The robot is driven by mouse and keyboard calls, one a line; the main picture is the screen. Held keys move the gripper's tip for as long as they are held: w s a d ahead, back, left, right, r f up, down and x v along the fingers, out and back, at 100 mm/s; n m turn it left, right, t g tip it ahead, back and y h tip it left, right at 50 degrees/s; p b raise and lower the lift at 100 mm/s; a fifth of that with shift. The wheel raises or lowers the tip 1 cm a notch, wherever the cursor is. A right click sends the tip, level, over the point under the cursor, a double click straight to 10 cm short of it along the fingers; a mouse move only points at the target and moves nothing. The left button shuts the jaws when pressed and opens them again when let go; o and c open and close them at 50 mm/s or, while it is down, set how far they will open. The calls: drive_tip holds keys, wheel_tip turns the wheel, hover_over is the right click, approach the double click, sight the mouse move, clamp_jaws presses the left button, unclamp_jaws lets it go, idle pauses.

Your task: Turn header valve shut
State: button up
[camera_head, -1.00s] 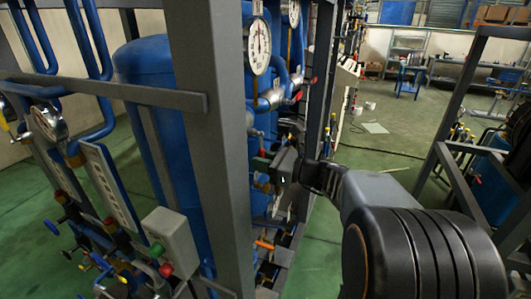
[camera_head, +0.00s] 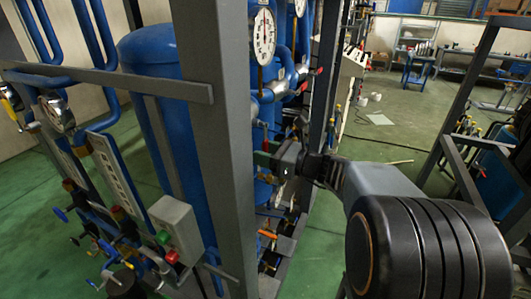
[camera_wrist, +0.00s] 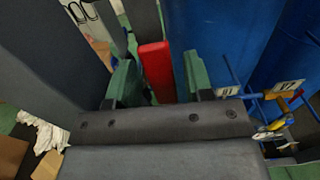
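A red handle (camera_wrist: 157,70), a flat upright bar, stands between the two green fingers of my gripper (camera_wrist: 160,82) in the wrist view. Gaps show on both sides of it, so my gripper is open around the handle without gripping it. In the head view my gripper (camera_head: 262,160) points left into the rig, beside the blue pipework behind the grey post. The fingertips are small there. A red part (camera_head: 265,137) shows just above them; I cannot tell if it is the same handle. The valve body is hidden in the wrist view.
A grey post (camera_head: 212,130) stands close left of my gripper, with a blue tank (camera_head: 150,65) behind it. A dial gauge (camera_head: 263,37) hangs above. A button box (camera_head: 175,235) is at lower left. Open green floor (camera_head: 385,140) lies to the right.

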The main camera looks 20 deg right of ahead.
drive_tip(key=b+v, duration=0.3)
drive_tip(key=v, duration=1.1)
drive_tip(key=shift+w, duration=0.1)
idle(0.4)
drive_tip(key=s+a+f+n+g+h, duration=0.25)
drive_tip(key=f+n+g+h, duration=0.2)
drive_tip(key=f+n, duration=0.35)
drive_tip(key=s+a+f+n+g+h, duration=0.1)
drive_tip(key=s+f+n+g+h, duration=0.35)
drive_tip(key=f+n, duration=0.35)
drive_tip(key=a+r+n+t+h, duration=0.1)
drive_tip(key=a+r+n+h, duration=0.1)
drive_tip(key=a+n+h, duration=0.2)
drive_tip(key=a+n, duration=0.3)
drive_tip(key=n, duration=0.3)
drive_tip(key=shift+s+a+n, duration=0.2)
drive_tip(key=shift+a+n, duration=0.05)
drive_tip(key=shift+n, duration=0.15)
